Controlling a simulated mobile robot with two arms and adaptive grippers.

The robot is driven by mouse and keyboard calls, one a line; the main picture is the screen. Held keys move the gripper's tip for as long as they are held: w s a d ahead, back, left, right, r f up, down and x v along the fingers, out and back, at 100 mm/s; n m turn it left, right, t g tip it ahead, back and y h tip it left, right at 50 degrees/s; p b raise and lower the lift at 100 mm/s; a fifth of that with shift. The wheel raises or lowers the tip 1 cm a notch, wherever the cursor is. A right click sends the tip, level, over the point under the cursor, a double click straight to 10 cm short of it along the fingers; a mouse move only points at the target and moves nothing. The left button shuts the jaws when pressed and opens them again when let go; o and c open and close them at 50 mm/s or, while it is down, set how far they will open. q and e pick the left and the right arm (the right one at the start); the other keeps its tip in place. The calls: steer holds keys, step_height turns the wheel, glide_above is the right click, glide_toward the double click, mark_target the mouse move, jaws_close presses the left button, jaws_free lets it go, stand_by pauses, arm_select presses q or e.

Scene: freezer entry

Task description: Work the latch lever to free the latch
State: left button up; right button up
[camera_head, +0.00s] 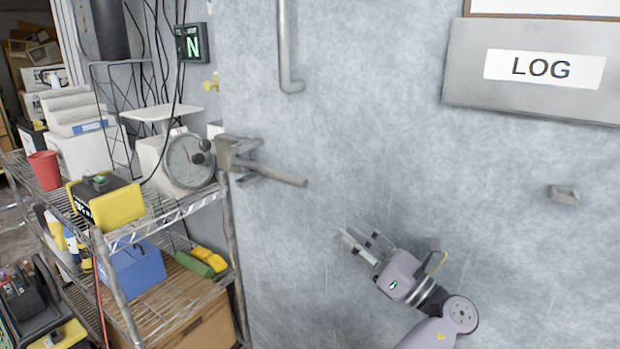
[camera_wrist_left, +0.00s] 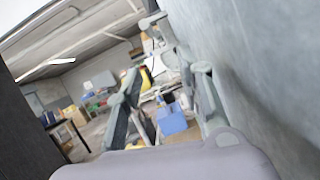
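The latch lever (camera_head: 275,175) is a grey metal bar that sticks out to the right from the latch body (camera_head: 237,152), at the left edge of the grey freezer door. My left gripper (camera_head: 360,243) is in front of the door, below and to the right of the lever's end, clear of it. Its fingers point up and left. The left wrist view shows the two fingers (camera_wrist_left: 166,100) apart with nothing between them. A grey metal piece (camera_wrist_left: 157,25) at the top of that view looks like the latch lever. My right gripper is not in view.
A wire shelf (camera_head: 175,215) stands left of the door, close to the latch, with a dial scale (camera_head: 188,160), a yellow-black box (camera_head: 107,200) and a blue bin (camera_head: 135,268). The door surface around my gripper is clear.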

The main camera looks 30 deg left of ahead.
arm_select(q)
steer(key=r, duration=0.2)
steer(key=g+p, duration=0.1)
steer(key=p, duration=0.1)
glide_toward(288, 178)
steer(key=shift+n, duration=0.3)
steer(key=x, duration=1)
steer(key=shift+w+a+f, duration=0.15)
steer(key=shift+w+a, duration=0.1)
steer(key=shift+w, duration=0.15)
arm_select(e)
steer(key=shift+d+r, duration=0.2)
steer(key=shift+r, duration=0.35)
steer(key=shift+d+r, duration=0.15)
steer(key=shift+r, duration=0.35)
arm_select(q)
steer(key=shift+c, duration=0.5)
jaws_close()
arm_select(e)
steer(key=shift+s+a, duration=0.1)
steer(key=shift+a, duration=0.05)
